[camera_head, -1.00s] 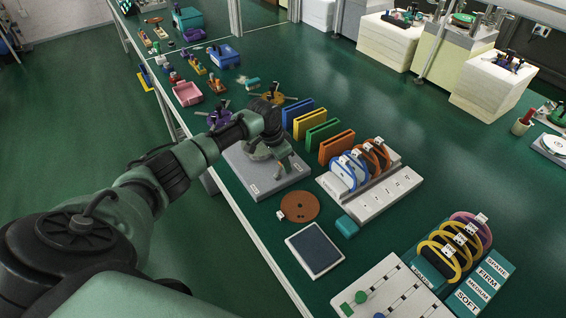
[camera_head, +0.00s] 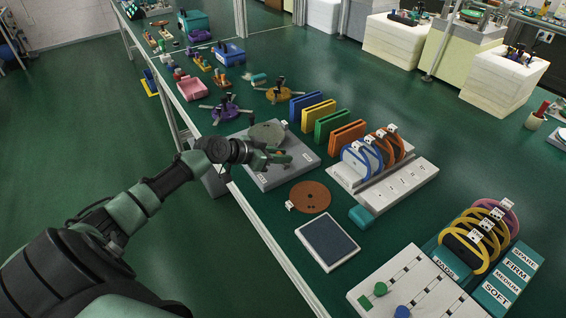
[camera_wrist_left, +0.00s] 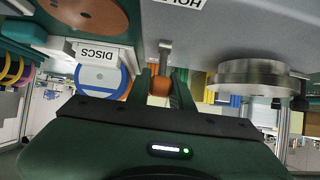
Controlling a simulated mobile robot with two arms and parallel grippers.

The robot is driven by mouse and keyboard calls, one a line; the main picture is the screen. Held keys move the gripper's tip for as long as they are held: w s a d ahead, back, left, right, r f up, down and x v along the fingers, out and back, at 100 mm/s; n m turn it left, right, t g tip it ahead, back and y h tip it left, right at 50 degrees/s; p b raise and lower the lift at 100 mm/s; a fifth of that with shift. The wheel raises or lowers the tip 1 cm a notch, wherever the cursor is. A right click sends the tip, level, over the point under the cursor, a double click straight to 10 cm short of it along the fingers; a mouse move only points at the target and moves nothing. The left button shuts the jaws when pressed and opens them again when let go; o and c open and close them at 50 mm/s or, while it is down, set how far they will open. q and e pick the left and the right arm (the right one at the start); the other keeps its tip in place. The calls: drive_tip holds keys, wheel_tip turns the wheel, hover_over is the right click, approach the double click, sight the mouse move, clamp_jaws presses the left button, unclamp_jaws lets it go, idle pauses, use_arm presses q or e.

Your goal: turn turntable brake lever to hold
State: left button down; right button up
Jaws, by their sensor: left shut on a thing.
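The turntable is a grey base (camera_head: 262,178) with a round metal disc (camera_head: 266,132) on top. In the left wrist view the disc's rim (camera_wrist_left: 245,75) shows upside down, right of my fingers. A partly cut-off label (camera_wrist_left: 182,3) on the base seems to read HOLD. In the head view the gripper mostly hides the lever.
A brown disc (camera_head: 310,197) and a dark pad (camera_head: 328,242) lie right of the base. Coloured upright plates (camera_head: 346,137) and a ring rack (camera_head: 400,190) stand beyond. Purple (camera_head: 226,112) and yellow (camera_head: 278,94) spoked parts sit behind.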

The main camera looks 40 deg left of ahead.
use_arm(q)
drive_tip(key=shift+s+a+f+b, duration=0.2)
drive_tip(key=shift+s+f+b, duration=0.1)
drive_tip(key=shift+s+f, duration=0.2)
drive_tip(key=shift+s+f+g, duration=0.15)
drive_tip(key=shift+s+g, duration=0.05)
drive_tip(key=shift+g, duration=0.1)
idle(1.3)
drive_tip(key=c, duration=1.3)
unclamp_jaws()
drive_tip(key=shift+o, duration=0.2)
drive_tip(key=shift+a+r, duration=0.15)
drive_tip(key=shift+r, duration=0.15)
drive_tip(key=v, duration=0.6)
drive_tip(key=shift+s+b, duration=0.2)
drive_tip(key=shift+b, duration=0.15)
drive_tip(key=shift+s+a+r, duration=0.3)
drive_tip(key=shift+s+r, duration=0.05)
drive_tip(key=shift+s, duration=0.2)
